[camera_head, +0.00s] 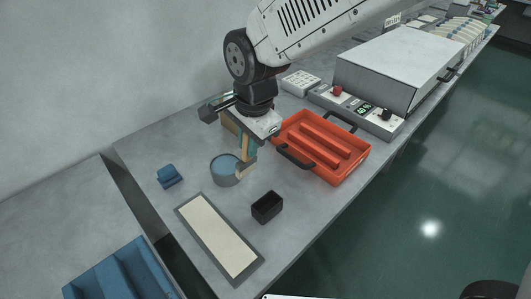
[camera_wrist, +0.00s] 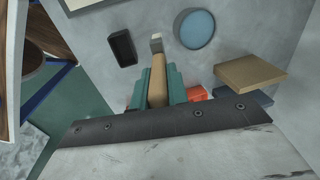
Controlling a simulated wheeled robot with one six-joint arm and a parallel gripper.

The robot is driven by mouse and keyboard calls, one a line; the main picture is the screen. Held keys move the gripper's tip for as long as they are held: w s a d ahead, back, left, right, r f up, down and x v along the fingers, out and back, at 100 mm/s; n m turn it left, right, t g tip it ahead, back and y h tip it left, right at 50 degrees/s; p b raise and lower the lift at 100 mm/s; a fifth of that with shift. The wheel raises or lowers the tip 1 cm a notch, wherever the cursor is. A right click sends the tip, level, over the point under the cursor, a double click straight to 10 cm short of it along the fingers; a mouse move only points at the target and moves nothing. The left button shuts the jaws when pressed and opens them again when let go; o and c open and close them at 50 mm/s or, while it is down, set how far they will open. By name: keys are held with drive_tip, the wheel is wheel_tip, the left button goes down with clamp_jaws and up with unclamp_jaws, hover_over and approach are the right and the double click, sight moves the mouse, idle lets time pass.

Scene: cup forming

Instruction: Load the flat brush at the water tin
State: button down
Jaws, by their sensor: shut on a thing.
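The water tin (camera_head: 226,172) is a round grey tin with blue water inside, standing on the grey table in the head view. It also shows at the top of the wrist view (camera_wrist: 194,30). My gripper (camera_head: 246,146) is shut on the flat brush (camera_wrist: 157,78), whose tan wooden handle sits between the teal fingers. In the head view the brush overlaps the tin's right rim. I cannot tell whether the head touches the tin.
An orange tray (camera_head: 361,165) lies right of the tin. A small black box (camera_head: 267,208) and a cream board with grey border (camera_head: 218,235) lie in front. A blue block (camera_head: 170,176) is left. A tan block (camera_wrist: 250,72) shows right in the wrist view.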

drive_tip(key=w+a+r+t+y, duration=0.1)
drive_tip(key=w+a+r, duration=0.1)
drive_tip(key=w+a, duration=0.4)
wheel_tip(320, 180, down, 6)
drive_tip(key=shift+s+f+y, duration=0.2)
drive_tip(key=shift+s+y, duration=0.05)
drive_tip(key=shift+y, duration=0.05)
drive_tip(key=shift+d+f, duration=0.15)
drive_tip(key=shift+f, duration=0.4)
idle(1.9)
wheel_tip(320, 180, up, 7)
idle(0.9)
idle(0.5)
